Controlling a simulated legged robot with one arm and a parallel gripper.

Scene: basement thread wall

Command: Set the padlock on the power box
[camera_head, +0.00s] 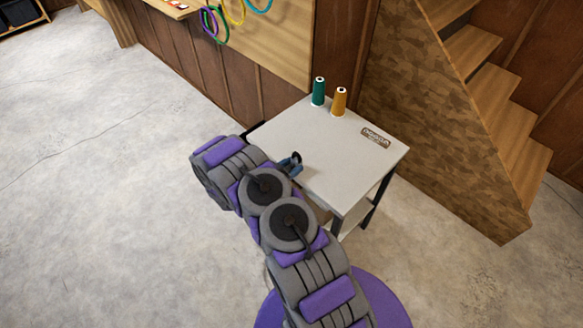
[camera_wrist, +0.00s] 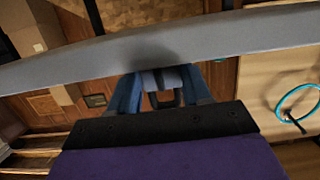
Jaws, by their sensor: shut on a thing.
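My gripper (camera_head: 291,163) is over the near left part of the white table in the head view. In the wrist view its two blue fingers (camera_wrist: 163,90) are shut on a small padlock with a grey body (camera_wrist: 150,80) and a dark part, perhaps its shackle. In the head view a small dark piece shows at the fingertips, too small to make out. I cannot tell whether the padlock touches the table. I cannot pick out the power box in either view.
Wooden stairs (camera_head: 490,110) stand at right. Coloured loops (camera_head: 235,12) hang on the wall board. The floor (camera_head: 90,150) at left is clear.

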